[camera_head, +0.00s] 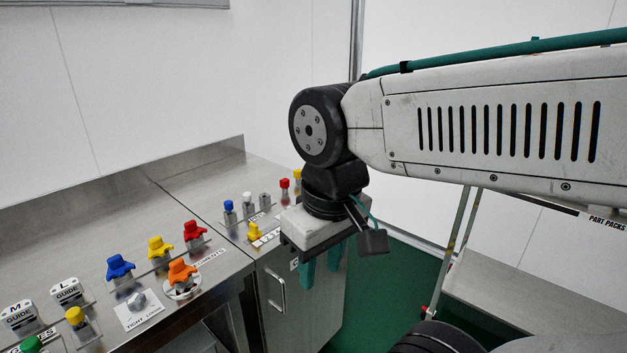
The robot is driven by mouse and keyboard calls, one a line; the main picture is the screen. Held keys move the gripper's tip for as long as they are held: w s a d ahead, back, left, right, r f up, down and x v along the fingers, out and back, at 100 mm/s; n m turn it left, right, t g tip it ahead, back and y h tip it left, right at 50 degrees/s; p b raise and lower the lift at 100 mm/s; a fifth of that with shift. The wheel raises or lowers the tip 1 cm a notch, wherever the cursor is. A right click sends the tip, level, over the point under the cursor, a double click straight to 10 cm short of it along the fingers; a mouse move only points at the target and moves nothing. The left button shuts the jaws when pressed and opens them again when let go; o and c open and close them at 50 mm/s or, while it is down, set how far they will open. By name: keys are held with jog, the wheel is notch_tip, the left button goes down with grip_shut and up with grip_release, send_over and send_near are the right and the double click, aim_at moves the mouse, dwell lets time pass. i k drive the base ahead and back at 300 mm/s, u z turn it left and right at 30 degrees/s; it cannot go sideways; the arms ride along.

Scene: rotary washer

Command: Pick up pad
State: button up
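My gripper (322,266) hangs pointing down at the front edge of the steel counter, over the green floor. Its two teal fingers are apart, with nothing visible between them. I cannot tell for sure which thing is the pad. Small coloured parts stand on the counter: a blue knob (120,266), a yellow knob (160,247), a red knob (193,231) and an orange knob (181,272) on a round white base. Smaller blue, white, grey, red and yellow pieces stand farther back, left of my gripper. My wrist may hide part of the counter there.
The steel counter (80,232) has a raised back edge along the white wall. White blocks marked GUIDE (66,291) stand at the near left. A steel table (510,292) stands at right; green floor (400,285) lies between.

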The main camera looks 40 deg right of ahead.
aim_at(297, 174)
jog(key=u, duration=0.05)
jog(key=k, duration=0.2)
jog(key=z, duration=0.8)
jog(key=i, duration=0.5)
